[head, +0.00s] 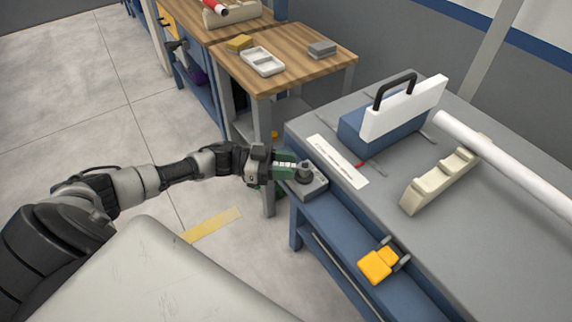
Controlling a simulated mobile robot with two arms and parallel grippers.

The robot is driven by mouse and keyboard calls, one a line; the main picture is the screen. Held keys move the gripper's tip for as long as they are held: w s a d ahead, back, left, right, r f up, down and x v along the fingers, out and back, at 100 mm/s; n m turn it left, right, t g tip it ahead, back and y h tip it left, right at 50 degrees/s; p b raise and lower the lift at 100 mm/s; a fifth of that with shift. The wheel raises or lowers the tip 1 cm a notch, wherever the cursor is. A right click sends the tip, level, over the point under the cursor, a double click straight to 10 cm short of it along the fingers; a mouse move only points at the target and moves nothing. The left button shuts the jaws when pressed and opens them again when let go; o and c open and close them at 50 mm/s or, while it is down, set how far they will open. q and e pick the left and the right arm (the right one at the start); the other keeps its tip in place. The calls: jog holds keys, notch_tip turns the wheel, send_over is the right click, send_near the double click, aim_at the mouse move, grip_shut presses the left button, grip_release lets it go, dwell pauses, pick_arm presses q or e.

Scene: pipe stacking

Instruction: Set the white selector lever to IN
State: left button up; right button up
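The selector (315,188) is a grey block with a dark round hub at the front left corner of the grey bench. A small white piece, which looks like the white lever (286,164), reaches left from the hub. My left gripper (287,168) has green fingers, one on each side of this white piece, close to the hub. Whether the fingers press on it is too small to tell. The IN marking cannot be read. My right gripper is not in view.
On the grey bench (480,240) are a white label strip (337,160), a blue-and-white box with black handle (385,125), a cream cradle (440,182) and a white pipe (500,162). A yellow-orange part (377,266) sits at the front. A wooden table (290,75) stands behind.

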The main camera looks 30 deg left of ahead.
pick_arm(q)
jog(key=shift+a, duration=0.15)
jog(key=b+v, duration=0.1)
jog(key=v, duration=0.9)
jog(key=shift+a, duration=0.25)
jog(key=shift+s, duration=0.15)
